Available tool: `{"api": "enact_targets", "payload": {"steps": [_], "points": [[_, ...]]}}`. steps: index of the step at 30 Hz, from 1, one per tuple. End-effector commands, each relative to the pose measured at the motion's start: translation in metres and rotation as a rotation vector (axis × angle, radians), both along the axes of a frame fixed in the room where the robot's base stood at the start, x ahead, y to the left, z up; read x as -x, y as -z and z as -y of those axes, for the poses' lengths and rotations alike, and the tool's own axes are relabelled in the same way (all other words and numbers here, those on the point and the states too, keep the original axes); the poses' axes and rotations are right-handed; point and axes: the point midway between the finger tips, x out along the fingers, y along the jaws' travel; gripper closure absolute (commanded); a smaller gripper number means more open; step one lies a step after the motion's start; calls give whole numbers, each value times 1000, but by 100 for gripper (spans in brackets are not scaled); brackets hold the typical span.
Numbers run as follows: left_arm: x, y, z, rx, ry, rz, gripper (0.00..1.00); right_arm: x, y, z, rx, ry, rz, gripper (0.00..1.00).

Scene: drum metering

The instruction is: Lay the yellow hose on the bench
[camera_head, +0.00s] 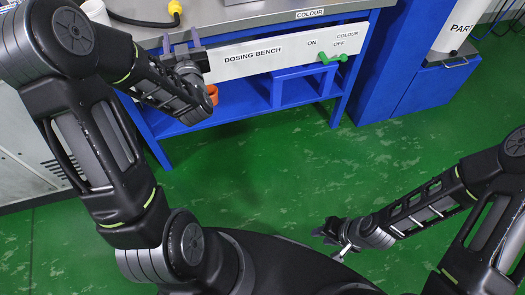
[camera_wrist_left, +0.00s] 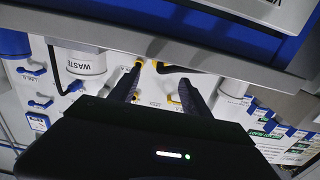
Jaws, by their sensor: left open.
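In the head view the yellow hose end (camera_head: 175,8), on a black line, lies on the grey top of the dosing bench (camera_head: 238,20) near its back left. The rest of it runs out of the picture at the top. My left gripper (camera_head: 181,40) is open at the bench's front edge, nearer to me than the yellow end and apart from it. In the left wrist view its two fingers (camera_wrist_left: 161,76) are spread, with nothing held between them. My right gripper (camera_head: 332,238) is low over the green floor, away from the bench; its jaws are too small to judge.
A white cup (camera_head: 96,11) stands at the bench's back left. The front panel has a green valve handle (camera_head: 332,58) beside ON and OFF marks. An orange object (camera_head: 212,94) is below the panel. A blue stand (camera_head: 420,85) is at the right. The green floor is clear.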

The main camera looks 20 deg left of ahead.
Motion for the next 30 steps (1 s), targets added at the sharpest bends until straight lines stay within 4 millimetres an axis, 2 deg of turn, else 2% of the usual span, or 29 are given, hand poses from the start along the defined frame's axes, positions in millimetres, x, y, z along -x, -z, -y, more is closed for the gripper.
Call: {"api": "enact_targets", "payload": {"steps": [2, 5, 8, 11, 12, 14, 15, 17, 18, 21, 24, 27, 30], "points": [[-4, 14, 10, 26, 29, -28, 44, 0, 0, 0, 0, 0, 0, 68], [-10, 51, 36, 96, 98, -103, 44, 0, 0, 0, 0, 0, 0, 68], [-12, 108, 81, 206, 205, -227, 44, 0, 0, 0, 0, 0, 0, 68], [3, 179, 144, 351, 332, -405, 44, 0, 0, 0, 0, 0, 0, 68], [16, 207, 172, 412, 383, -486, 44, 0, 0, 0, 0, 0, 0, 68], [42, 248, 213, 505, 455, -617, 44, 0, 0, 0, 0, 0, 0, 68], [64, 272, 240, 564, 497, -708, 44, 0, 0, 0, 0, 0, 0, 68], [101, 303, 276, 646, 553, -845, 44, 0, 0, 0, 0, 0, 0, 68], [127, 319, 297, 695, 584, -933, 44, 0, 0, 0, 0, 0, 0, 68], [188, 346, 336, 788, 637, -1124, 44, 0, 0, 0, 0, 0, 0, 68], [231, 357, 357, 845, 663, -1256, 44, 0, 0, 0, 0, 0, 0, 68], [252, 361, 366, 869, 674, -1321, 44, 0, 0, 0, 0, 0, 0, 68], [257, 362, 368, 874, 675, -1334, 44, 0, 0, 0, 0, 0, 0, 68]]}}
